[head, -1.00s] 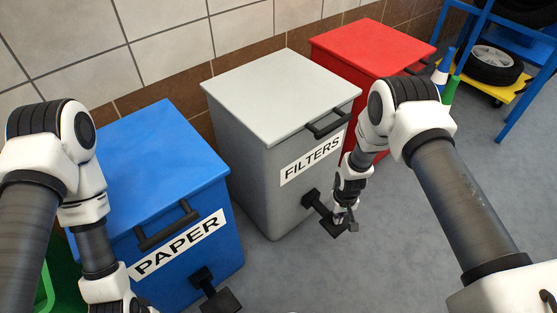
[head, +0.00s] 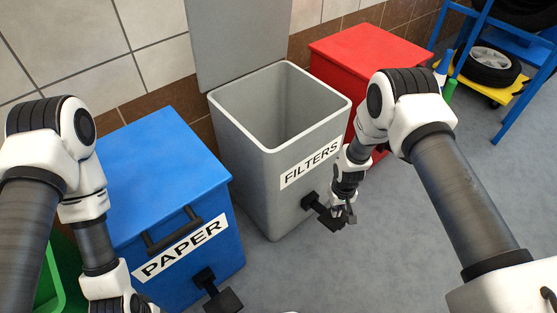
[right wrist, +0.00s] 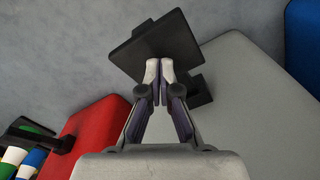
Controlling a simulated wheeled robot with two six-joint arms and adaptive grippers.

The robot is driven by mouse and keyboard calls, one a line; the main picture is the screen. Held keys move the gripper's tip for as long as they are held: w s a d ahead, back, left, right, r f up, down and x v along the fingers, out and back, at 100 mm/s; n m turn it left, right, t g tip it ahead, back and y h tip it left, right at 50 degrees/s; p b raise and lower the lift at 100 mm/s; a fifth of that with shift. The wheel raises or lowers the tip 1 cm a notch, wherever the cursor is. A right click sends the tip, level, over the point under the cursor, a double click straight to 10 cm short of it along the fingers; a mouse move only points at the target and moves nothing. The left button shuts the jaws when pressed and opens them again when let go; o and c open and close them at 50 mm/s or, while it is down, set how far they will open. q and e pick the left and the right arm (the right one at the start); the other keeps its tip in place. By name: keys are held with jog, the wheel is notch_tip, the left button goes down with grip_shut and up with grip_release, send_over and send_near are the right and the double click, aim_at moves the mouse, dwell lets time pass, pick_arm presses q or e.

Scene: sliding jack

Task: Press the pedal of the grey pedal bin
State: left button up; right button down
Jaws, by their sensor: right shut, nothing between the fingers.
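The grey pedal bin (head: 246,180) labelled FILTERS stands in the middle of the head view. Its lid (head: 236,40) is up against the wall and the inside shows empty as far as I can see. Its black pedal (head: 322,213) sticks out at the front near the floor. My right gripper (head: 343,217) is at the pedal, with its fingers shut and empty. In the right wrist view the closed fingertips (right wrist: 160,65) overlap the pedal plate (right wrist: 155,47) and appear to touch it.
A blue bin (head: 160,170) labelled PAPER, with its lid shut, stands left of the grey bin. A red bin (head: 360,55), also shut, stands to its right. A blue rack (head: 515,90) with tyres is at far right. Grey floor (head: 330,275) is clear in front.

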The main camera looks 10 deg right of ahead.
dwell(0.4)
notch_tip(320, 180, up, 7)
jog(key=p, duration=0.6)
